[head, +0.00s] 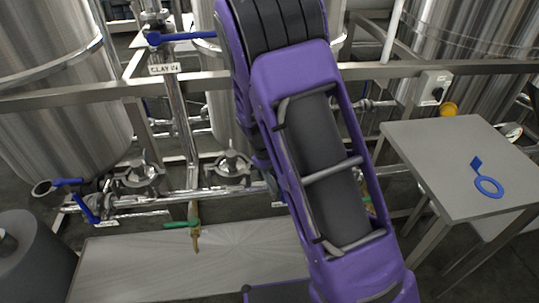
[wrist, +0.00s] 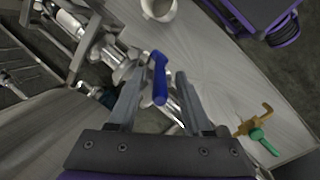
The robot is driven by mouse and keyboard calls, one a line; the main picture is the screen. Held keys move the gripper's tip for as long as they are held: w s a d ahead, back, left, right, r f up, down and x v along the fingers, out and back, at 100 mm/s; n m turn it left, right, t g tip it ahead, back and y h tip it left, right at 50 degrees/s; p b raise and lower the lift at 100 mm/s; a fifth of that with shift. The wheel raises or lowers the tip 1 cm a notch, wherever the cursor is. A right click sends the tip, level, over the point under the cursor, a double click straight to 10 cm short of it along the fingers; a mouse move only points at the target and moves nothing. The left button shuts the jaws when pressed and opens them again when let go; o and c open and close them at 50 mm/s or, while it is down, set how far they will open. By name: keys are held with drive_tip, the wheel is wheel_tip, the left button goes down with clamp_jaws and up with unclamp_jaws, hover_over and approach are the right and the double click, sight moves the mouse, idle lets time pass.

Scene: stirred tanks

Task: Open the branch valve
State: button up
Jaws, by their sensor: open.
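In the wrist view my gripper (wrist: 160,84) is open, with one finger on each side of a blue valve lever (wrist: 160,78). The lever stands between the fingertips, and I see no clear contact. Its metal valve body and pipe lie just beyond, partly hidden by the fingers. In the head view my purple arm hides my gripper and this lever. No label in the wrist view tells which valve this is. Other blue levers show in the head view: one high by the "CLAY IN" sign (head: 180,37) and two at the lower left (head: 68,182) (head: 85,208).
A brass tap with a green handle (wrist: 258,130) is right of my gripper. Another green-handled brass tap (head: 185,223) hangs above a low grey platform (head: 120,262). Steel tanks, rails and a grey table (head: 440,150) stand around.

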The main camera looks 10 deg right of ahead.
drive_tip(key=p+v, duration=0.2)
drive_tip(key=v, duration=1.3)
drive_tip(key=shift+f, duration=0.1)
